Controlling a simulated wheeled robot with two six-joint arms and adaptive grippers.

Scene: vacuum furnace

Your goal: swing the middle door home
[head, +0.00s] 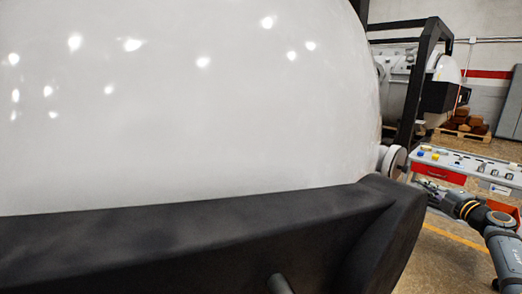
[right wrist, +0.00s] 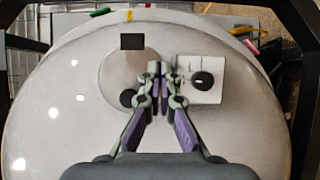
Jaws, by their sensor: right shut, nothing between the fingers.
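A large white domed door (head: 190,110), seemingly the middle one, fills most of the head view, with a thick black bar (head: 190,235) across its lower part. My right gripper (head: 428,188) is at the door's right edge, partly hidden behind the black bar's end. In the right wrist view my right gripper (right wrist: 157,70) is shut and empty, its fingertips together in front of a white rounded surface (right wrist: 65,115). I cannot tell whether they touch it. My left gripper is not in view.
The white surface carries a box with a black knob (right wrist: 203,80) and a black rectangle (right wrist: 132,41). A workbench with a red drawer (head: 452,174) stands at the right. Another furnace (head: 405,85) and a pallet of brown blocks (head: 465,124) are farther back.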

